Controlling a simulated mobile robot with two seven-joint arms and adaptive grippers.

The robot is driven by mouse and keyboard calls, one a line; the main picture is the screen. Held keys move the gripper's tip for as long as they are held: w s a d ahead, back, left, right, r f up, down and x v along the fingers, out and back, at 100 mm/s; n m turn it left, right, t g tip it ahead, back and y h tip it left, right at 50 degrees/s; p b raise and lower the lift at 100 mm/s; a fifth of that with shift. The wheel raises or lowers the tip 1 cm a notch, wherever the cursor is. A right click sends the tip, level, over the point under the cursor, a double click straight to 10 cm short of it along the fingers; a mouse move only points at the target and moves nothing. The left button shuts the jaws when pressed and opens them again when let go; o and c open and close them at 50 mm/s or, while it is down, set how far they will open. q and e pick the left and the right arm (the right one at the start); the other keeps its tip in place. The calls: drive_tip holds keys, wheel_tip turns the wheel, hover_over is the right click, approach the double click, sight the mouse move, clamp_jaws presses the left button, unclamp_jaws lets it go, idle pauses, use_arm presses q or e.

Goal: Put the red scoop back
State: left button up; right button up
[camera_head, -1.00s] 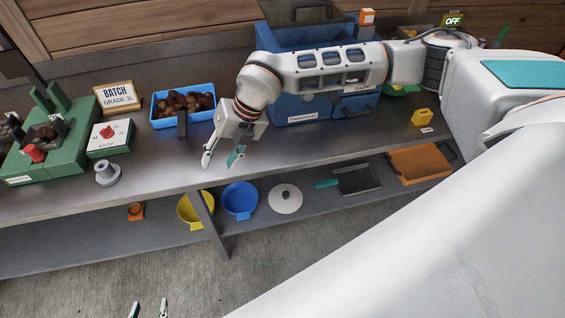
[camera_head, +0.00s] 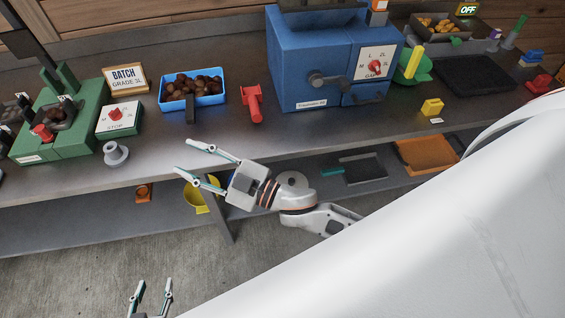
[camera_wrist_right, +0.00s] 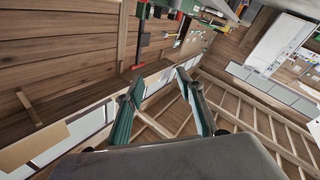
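The red scoop (camera_head: 252,98) lies on the metal bench top, between the blue tray of chestnuts (camera_head: 211,97) and the big blue machine (camera_head: 292,68). No gripper touches it. My right gripper (camera_head: 182,156) is open and empty in front of the bench's front edge, nearer the camera than the scoop and to its left. In the right wrist view its two fingers (camera_wrist_right: 160,80) are spread with nothing between them. My left gripper (camera_head: 153,286) is open and empty at the bottom edge, above the floor; most of its arm is out of view.
A green machine (camera_head: 75,140), a stop-button box (camera_head: 117,118) and a grey knob-shaped piece (camera_head: 115,154) stand at the left. A yellow block (camera_head: 432,107) and a black tray (camera_head: 475,75) are at the right. The lower shelf holds an orange tray (camera_head: 425,153). Bench before the scoop is clear.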

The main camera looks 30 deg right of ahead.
drive_tip(key=s+d+f+m+g+h, duration=0.1)
drive_tip(key=s+d+f+m+h, duration=0.2)
drive_tip(key=d+f, duration=0.3)
drive_tip(key=s+d+f+m+g+h, duration=0.1)
drive_tip(key=s+d+f+m+h, duration=0.2)
drive_tip(key=s+d+f, duration=0.3)
drive_tip(key=s+d+f+m+g+h, duration=0.2)
drive_tip(key=s+d+f, duration=0.3)
drive_tip(key=f, duration=0.8)
drive_tip(key=shift+d+f+m+h, duration=0.2)
drive_tip(key=shift+d+m+h, duration=0.35)
drive_tip(key=shift+h, duration=0.35)
drive_tip(key=shift+a, duration=0.15)
